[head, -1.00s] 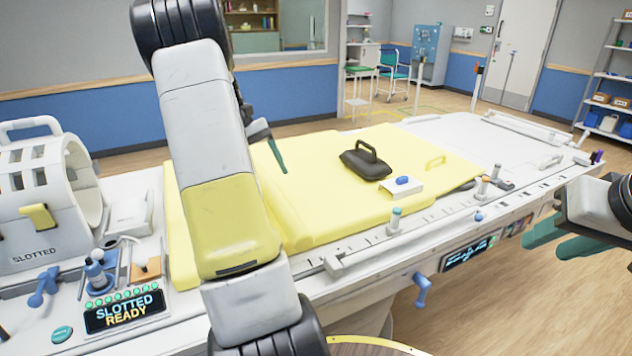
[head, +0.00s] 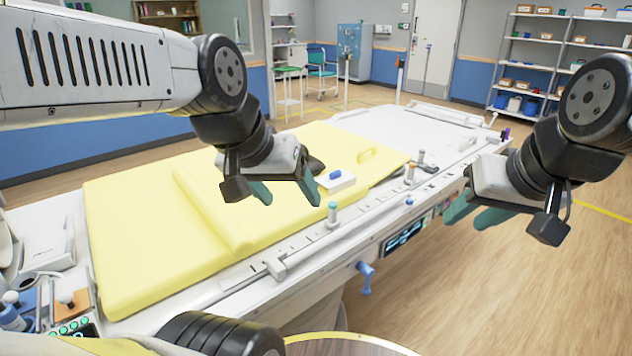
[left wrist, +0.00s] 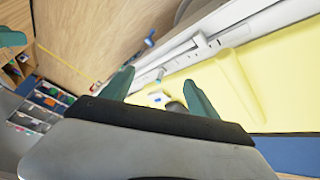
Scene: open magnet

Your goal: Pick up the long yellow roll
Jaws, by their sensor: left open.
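The long yellow roll (head: 212,212) lies across the yellow mat (head: 130,255) on the white table. It also shows in the left wrist view (left wrist: 238,88), right of the fingers. My left gripper (head: 287,192) is open and empty, above the mat and to the right of the roll, in front of a mostly hidden black bag. Its two green fingers stand apart in the left wrist view (left wrist: 158,94). My right gripper (head: 474,212) appears open and empty, beyond the table's right side. Neither gripper touches the roll.
A white block with a blue knob (head: 336,181) lies near the left gripper. Pegs (head: 333,214) and a rail line the table's near edge, with a blue handle (head: 366,278) below. The mat left of the roll is clear.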

